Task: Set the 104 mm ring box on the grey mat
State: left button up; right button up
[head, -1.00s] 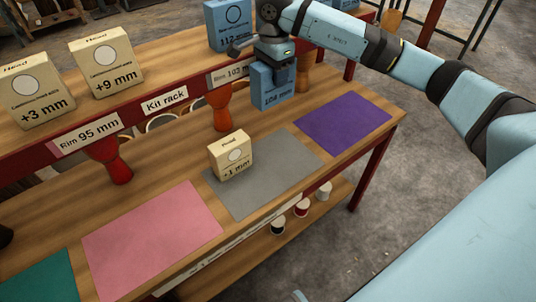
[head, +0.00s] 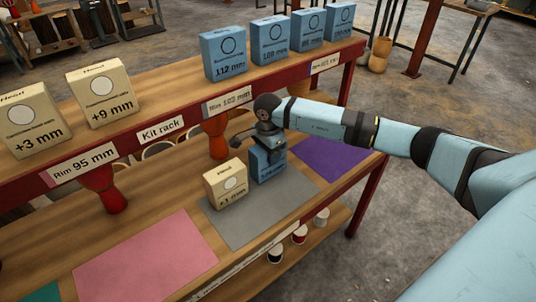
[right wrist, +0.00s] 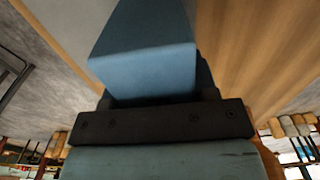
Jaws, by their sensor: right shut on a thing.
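My right gripper (head: 270,146) is shut on a blue ring box (head: 267,166), gripping it from above. The box is upright at the back part of the grey mat (head: 262,212), just right of a cream head box (head: 226,184) marked +1 mm. I cannot tell whether the box's underside touches the mat. Its printed size is mostly hidden or too small to read. The right wrist view shows the blue box (right wrist: 148,62) held at the jaws, with grey and wood surfaces beyond. My left gripper is not in view.
Several blue boxes, one marked 112 mm (head: 223,54), stand on the upper shelf. Cream boxes +3 mm (head: 30,120) and +9 mm (head: 101,94) stand left. A purple mat (head: 328,157) and a pink mat (head: 146,262) flank the grey one.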

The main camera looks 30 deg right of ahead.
jog(key=shift+f, duration=0.4)
jog(key=shift+r, duration=0.1)
jog(key=shift+f, duration=0.25)
jog(key=o, duration=1)
jog(key=shift+r, duration=0.1)
